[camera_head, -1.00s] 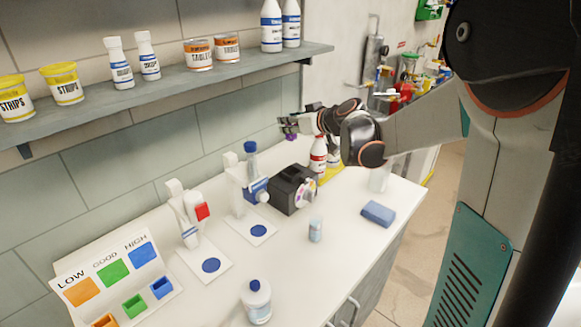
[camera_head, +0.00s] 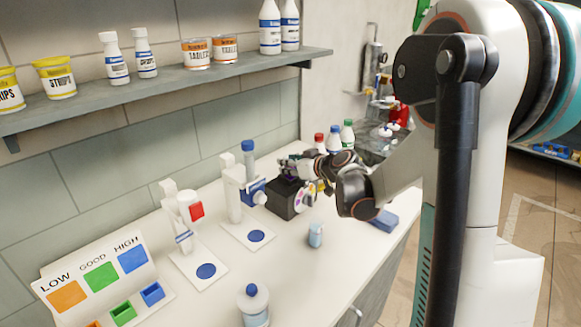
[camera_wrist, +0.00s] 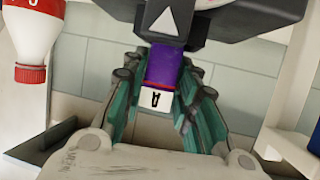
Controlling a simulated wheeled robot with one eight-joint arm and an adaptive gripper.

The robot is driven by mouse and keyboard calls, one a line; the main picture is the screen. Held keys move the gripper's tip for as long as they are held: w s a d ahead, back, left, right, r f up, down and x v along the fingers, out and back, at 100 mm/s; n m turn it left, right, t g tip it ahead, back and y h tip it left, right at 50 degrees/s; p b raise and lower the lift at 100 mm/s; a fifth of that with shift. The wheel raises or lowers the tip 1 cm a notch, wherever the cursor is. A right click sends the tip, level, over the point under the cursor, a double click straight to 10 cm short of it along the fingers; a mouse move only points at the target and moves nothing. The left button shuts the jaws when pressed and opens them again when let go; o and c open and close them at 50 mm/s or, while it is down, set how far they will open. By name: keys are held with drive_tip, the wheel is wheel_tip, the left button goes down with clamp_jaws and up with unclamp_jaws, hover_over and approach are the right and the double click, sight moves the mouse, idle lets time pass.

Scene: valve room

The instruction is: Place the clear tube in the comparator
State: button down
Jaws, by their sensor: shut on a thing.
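My gripper (camera_head: 291,171) is shut on a purple tube (camera_wrist: 164,66) with a white end (camera_wrist: 156,101) marked A. The fingers stand on both sides of the tube in the wrist view. The black comparator (camera_head: 285,201), a box with a coloured disc, sits on the counter directly below my gripper. In the wrist view, which looks upside down, the tube's far end meets the dark comparator body (camera_wrist: 222,22); how deep it sits is hidden. A small pale, clear-looking vial (camera_head: 315,236) stands upright on the counter in front.
Two white stands (camera_head: 236,205) (camera_head: 182,225) with blue-dotted bases are left of the comparator. A blue-capped bottle (camera_head: 253,308) stands at the front and a blue block (camera_head: 384,220) lies to the right. Capped bottles (camera_head: 334,140) stand behind my gripper. A shelf (camera_head: 180,85) runs above.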

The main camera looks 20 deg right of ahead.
drive_tip(key=shift+f, duration=0.1)
drive_tip(key=c, duration=1.3)
unclamp_jaws()
drive_tip(key=shift+s+r, duration=0.3)
drive_tip(key=shift+r, duration=0.05)
drive_tip(key=p+v, duration=0.3)
drive_tip(key=v, duration=0.8)
drive_tip(key=shift+s+d+r, duration=0.1)
drive_tip(key=shift+s, duration=0.05)
